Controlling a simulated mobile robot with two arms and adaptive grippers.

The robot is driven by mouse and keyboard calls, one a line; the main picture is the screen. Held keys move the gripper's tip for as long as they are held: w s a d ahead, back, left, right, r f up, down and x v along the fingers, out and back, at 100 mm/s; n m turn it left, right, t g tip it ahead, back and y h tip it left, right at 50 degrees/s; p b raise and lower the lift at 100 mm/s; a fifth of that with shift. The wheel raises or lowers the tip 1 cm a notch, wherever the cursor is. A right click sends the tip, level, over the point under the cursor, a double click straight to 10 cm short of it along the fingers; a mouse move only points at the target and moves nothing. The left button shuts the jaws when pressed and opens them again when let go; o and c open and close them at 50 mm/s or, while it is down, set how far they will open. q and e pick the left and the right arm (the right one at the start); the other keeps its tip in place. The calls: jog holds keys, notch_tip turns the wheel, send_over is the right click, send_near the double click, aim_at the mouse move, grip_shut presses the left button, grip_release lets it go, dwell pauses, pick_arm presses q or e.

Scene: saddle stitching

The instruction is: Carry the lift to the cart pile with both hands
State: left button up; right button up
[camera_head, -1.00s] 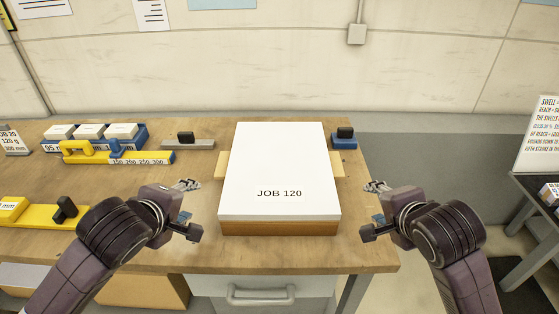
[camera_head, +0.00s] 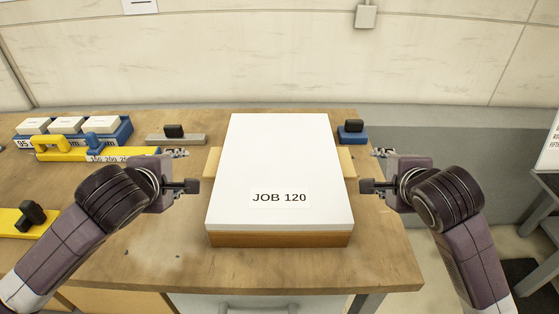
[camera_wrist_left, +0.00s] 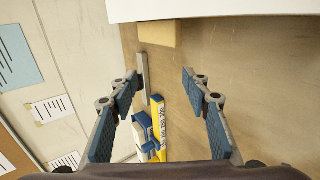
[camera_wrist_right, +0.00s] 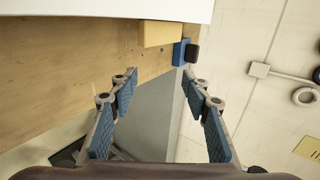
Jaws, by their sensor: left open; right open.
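The lift is a thick white stack (camera_head: 275,160) labelled JOB 120, lying on a brown wooden board (camera_head: 280,239) on the bench. Pale wooden blocks stick out from under it at the left (camera_head: 211,163) and right (camera_head: 346,163). My left gripper (camera_head: 188,170) is open and empty, just left of the stack. My right gripper (camera_head: 372,170) is open and empty, just right of it. The stack's white edge also shows at the top of the left wrist view (camera_wrist_left: 215,8) and the right wrist view (camera_wrist_right: 110,8). Neither gripper touches it. No cart pile is recognisable.
On the wooden bench (camera_head: 150,265) at left are a blue rack (camera_head: 122,135) with white blocks, a yellow tool (camera_head: 60,156) and a grey tool (camera_head: 175,140). A blue block (camera_head: 352,135) with a black knob stands right of the stack. A dark table (camera_head: 545,188) stands at far right.

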pick_arm(q)
jog(key=x, duration=1.1)
jog(key=shift+w+f, duration=0.15)
jog(key=shift+w, duration=0.25)
pick_arm(e)
jog(key=x, duration=1.2)
jog(key=shift+d, duration=0.1)
pick_arm(q)
jog(key=shift+d, duration=0.45)
pick_arm(e)
jog(key=shift+a, duration=0.5)
pick_arm(q)
jog(key=shift+s+d, duration=0.1)
jog(key=shift+d, duration=0.2)
pick_arm(e)
jog(key=shift+s+a, duration=0.15)
jog(key=shift+a, duration=0.15)
pick_arm(q)
jog(key=shift+d, duration=0.25)
pick_arm(e)
jog(key=shift+a, duration=0.25)
